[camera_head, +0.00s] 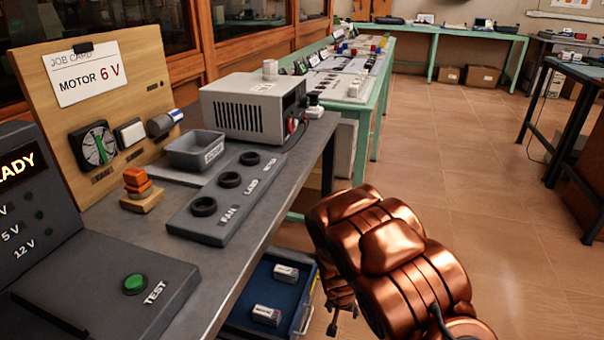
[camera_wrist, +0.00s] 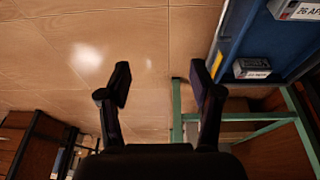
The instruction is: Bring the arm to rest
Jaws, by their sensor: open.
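My arm (camera_head: 390,255), copper-coloured, is folded in front of the table, over the floor to its right. My gripper (camera_wrist: 160,82) is open and empty in the wrist view. Its two dark fingers stand apart with only tiled floor and a green table leg behind them. In the head view my gripper hangs low beneath the arm and is mostly hidden by it. An open blue drawer (camera_head: 290,311) is to its left, and the drawer's wall also shows at the right of the wrist view (camera_wrist: 232,50). No contact with the drawer shows.
The grey workbench (camera_head: 150,227) on the left carries a job card board, a grey power box (camera_head: 245,105), a grey bin (camera_head: 195,150), a socket strip (camera_head: 215,205) and a test console (camera_head: 110,280). White labelled blocks lie in the drawer. Floor (camera_head: 500,220) to the right is clear.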

